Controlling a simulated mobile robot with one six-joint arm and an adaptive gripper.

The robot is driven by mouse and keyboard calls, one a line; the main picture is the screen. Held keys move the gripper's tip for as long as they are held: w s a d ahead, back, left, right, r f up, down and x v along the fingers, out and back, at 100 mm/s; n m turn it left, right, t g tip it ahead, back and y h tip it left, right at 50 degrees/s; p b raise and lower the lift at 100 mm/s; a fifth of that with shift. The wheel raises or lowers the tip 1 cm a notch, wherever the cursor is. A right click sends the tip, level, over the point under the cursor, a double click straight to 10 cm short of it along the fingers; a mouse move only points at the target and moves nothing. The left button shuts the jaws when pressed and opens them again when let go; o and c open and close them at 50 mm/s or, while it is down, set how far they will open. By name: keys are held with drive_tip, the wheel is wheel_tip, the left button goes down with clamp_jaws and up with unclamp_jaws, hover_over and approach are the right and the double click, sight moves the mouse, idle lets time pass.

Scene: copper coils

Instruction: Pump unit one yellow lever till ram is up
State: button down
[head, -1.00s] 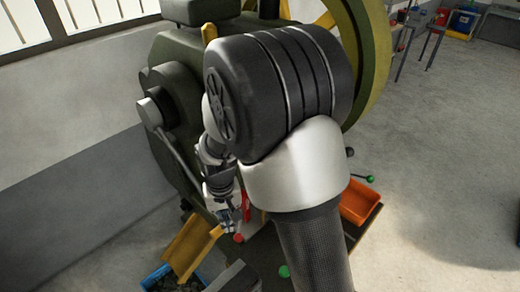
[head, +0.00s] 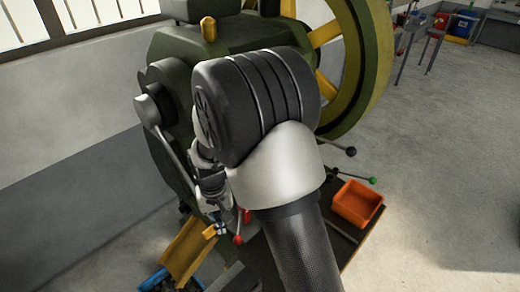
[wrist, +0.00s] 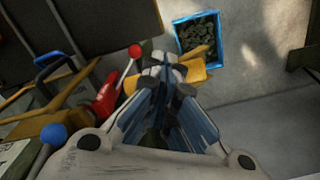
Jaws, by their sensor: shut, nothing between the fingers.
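My gripper (wrist: 166,78) is shut and empty, pointing down in the wrist view. In the head view my gripper (head: 221,229) is low in front of the green machine (head: 165,130), beside a yellow chute (head: 189,248). In the wrist view yellow-brown bars (wrist: 58,120) lie at the left, apart from the fingers; I cannot tell whether one is the yellow lever. A lever with a red ball (wrist: 135,51) rises just left of the fingertips, beside a red part (wrist: 105,99). No ram can be made out; my arm hides much of the machine's front.
A blue bin (wrist: 176,36) of dark pieces stands beyond the fingertips. A blue ball knob (wrist: 53,134) and a blue handle (wrist: 54,62) are at the left. An orange tray (head: 357,204) and a green-ball lever (head: 372,180) are to the right.

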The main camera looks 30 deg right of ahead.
drive_tip(key=s+d+r+p, duration=0.1)
drive_tip(key=s+r+p, duration=0.3)
drive_tip(key=r, duration=0.3)
drive_tip(key=shift+s+d+p, duration=0.2)
drive_tip(key=shift+s+p, duration=0.05)
drive_tip(key=shift+p, duration=0.1)
wheel_tip(320, 180, up, 6)
drive_tip(key=s+p, duration=0.2)
drive_tip(key=p, duration=0.2)
drive_tip(key=shift+d, duration=0.3)
drive_tip(key=shift+s+f+b, duration=0.1)
drive_tip(key=shift+f+b, duration=0.2)
drive_tip(key=shift+f, duration=0.35)
